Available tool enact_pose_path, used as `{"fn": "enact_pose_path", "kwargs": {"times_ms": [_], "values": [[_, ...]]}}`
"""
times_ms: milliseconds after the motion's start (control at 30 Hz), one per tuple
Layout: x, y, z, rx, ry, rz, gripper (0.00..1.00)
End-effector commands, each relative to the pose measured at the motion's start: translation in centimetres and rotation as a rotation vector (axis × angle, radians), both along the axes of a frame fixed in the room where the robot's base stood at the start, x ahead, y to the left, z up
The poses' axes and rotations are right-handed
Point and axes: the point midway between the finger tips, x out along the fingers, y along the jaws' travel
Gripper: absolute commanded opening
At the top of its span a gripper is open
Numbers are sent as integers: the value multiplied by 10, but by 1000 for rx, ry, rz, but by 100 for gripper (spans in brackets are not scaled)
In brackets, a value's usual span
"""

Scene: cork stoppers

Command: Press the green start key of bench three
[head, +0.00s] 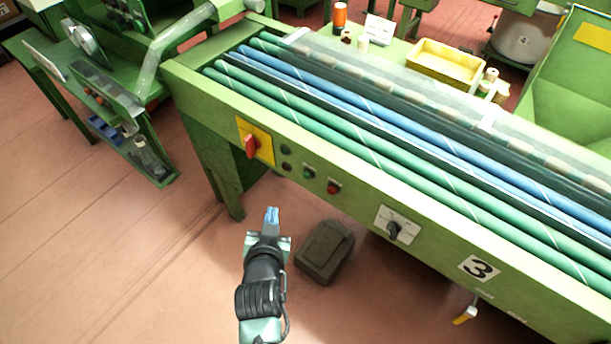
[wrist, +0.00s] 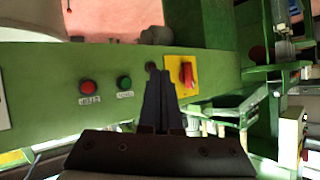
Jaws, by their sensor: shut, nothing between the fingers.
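Bench three is a long green machine bench with a "3" label (head: 479,268) on its front panel. The green start key (head: 309,173) sits on that panel, just left of a red key (head: 333,187). In the wrist view the green key (wrist: 124,83) is right of the red key (wrist: 88,88), with a small label under each. My gripper (head: 271,214) is shut and empty, in front of the panel and apart from it in the head view. In the wrist view my gripper's fingertips (wrist: 152,70) appear between the green key and the yellow-backed red switch.
A red rotary switch (head: 251,146) on a yellow plate and small dark buttons (head: 286,150) are left of the green key. A black selector knob (head: 394,231) is to the right. A dark box (head: 325,251) lies on the floor beside my arm. Open floor lies left.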

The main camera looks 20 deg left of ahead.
Motion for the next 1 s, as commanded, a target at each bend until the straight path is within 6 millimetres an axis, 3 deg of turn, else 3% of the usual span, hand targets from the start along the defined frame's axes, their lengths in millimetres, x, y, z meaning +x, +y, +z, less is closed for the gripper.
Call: {"fn": "enact_pose_path", "kwargs": {"times_ms": [233,700,1000], "values": [[9,-3,0,1,-2,-2,0],[67,-24,-1,0,-2,-3,0],[83,-30,1,0,-2,0,0]]}}
